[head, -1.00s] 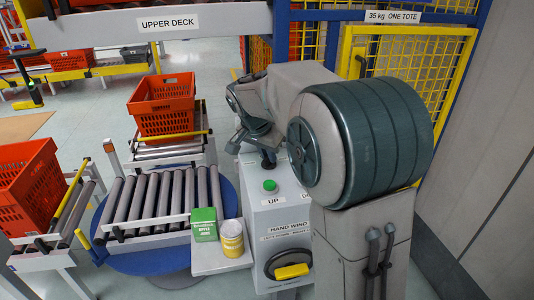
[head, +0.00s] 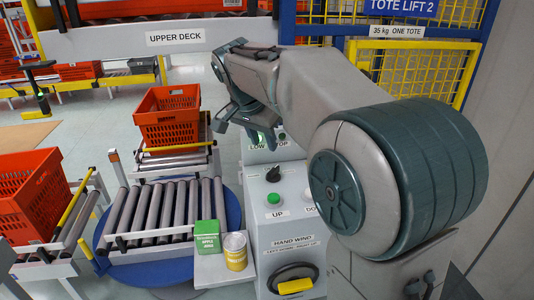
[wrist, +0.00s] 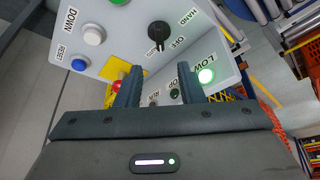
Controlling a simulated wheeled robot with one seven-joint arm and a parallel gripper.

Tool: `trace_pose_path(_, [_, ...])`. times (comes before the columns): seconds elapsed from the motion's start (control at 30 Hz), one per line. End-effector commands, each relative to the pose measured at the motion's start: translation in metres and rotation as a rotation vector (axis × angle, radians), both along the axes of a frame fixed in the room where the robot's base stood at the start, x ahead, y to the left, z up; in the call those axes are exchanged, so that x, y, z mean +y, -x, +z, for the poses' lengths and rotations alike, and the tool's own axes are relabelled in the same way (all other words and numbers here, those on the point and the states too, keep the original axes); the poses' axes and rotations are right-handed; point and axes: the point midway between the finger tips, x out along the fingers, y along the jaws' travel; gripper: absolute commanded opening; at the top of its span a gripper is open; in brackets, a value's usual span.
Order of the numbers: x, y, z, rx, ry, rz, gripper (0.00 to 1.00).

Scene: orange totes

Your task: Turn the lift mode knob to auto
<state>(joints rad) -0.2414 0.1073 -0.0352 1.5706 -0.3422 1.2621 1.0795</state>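The lift mode knob is black and stands on the sloped top of the grey control box. It shows in the head view (head: 273,174) behind the green UP button, and in the wrist view (wrist: 158,34) near the top centre.
The wrist view shows a white DOWN button (wrist: 93,34), blue RESET button (wrist: 79,64), red button (wrist: 117,87) and lit LOW lamp (wrist: 206,75). A hand-wind wheel (head: 293,279) is on the box front. A green carton (head: 208,237) and yellow can (head: 235,251) stand left on a shelf.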

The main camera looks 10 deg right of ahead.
Motion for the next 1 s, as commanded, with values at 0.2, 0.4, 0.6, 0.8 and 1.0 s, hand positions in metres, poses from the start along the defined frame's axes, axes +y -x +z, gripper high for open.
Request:
trace_pose_path(0.2, [0.007,0.006,0.022,0.0,0.0,0.0,0.35])
trace_pose_path(0.4, [0.008,0.007,0.025,0.001,0.0,0.0,0.35])
trace_pose_path(0.6, [0.007,0.008,0.024,0.003,0.0,0.003,0.35])
trace_pose_path(0.8, [-0.006,0.038,0.011,0.044,-0.012,0.113,0.35])
trace_pose_path(1.0, [-0.024,0.104,-0.027,0.105,-0.038,0.348,0.35])
